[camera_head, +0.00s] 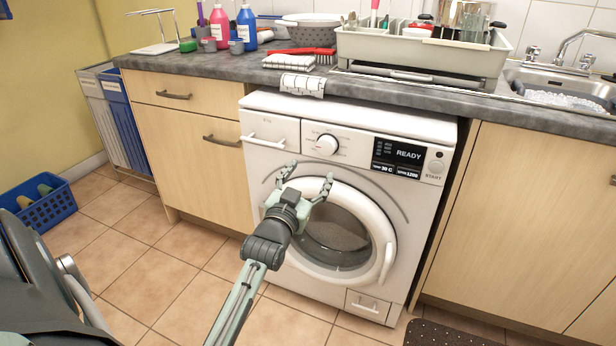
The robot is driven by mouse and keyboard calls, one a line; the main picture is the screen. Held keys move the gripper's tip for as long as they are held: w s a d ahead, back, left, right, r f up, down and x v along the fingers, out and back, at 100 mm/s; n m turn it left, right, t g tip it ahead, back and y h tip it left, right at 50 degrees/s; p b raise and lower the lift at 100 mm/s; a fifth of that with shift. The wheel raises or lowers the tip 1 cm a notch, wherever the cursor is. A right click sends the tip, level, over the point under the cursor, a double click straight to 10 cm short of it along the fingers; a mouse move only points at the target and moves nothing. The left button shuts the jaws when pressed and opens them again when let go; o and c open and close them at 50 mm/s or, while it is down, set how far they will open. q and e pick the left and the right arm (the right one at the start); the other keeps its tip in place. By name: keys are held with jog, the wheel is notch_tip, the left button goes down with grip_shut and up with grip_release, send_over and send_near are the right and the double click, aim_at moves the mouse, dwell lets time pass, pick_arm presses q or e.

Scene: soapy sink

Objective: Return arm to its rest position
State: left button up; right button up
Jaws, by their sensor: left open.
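My left gripper (307,181) is open and empty. It is held in front of the white washing machine (280,158), over the upper left part of its round door (375,210) in the picture. I cannot tell whether a finger touches the door. The door looks closed, and its handle (387,262) is at the lower right of the ring. The machine's display (398,157) reads READY. My left arm comes up from the bottom edge of the view. My right gripper is not in view.
The grey counter (215,68) runs above the machine, with a dish rack (420,55), colander (310,32), folded towels (289,62) and bottles (246,26). A sink (565,90) is at the right. A blue basket (45,203) stands on the tiled floor (185,260) at the left.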

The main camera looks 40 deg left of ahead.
pick_arm(q)
jog(key=shift+s+d, duration=0.15)
jog(key=shift+s, duration=0.25)
jog(key=s+d+f+m+g+h, duration=0.1)
jog(key=s+d+f+g, duration=0.2)
jog(key=f, duration=0.6)
jog(key=s+d+f+g+h, duration=0.2)
jog(key=s+f, duration=0.1)
jog(key=f, duration=0.5)
jog(key=s+d+f+m+g+h, duration=0.1)
jog(key=s+d+f+g, duration=0.2)
jog(key=f, duration=0.6)
jog(key=s+d+f+g, duration=0.2)
jog(key=s+f+g, duration=0.1)
jog(key=s+f, duration=0.4)
jog(key=s+d+f+m+g, duration=0.1)
jog(key=s+d+f+g, duration=0.1)
jog(key=s+f, duration=0.6)
jog(key=s+g, duration=0.1)
jog(key=s, duration=0.2)
jog(key=shift+s+g, duration=0.25)
jog(key=shift+g, duration=0.15)
jog(key=shift+c, duration=0.5)
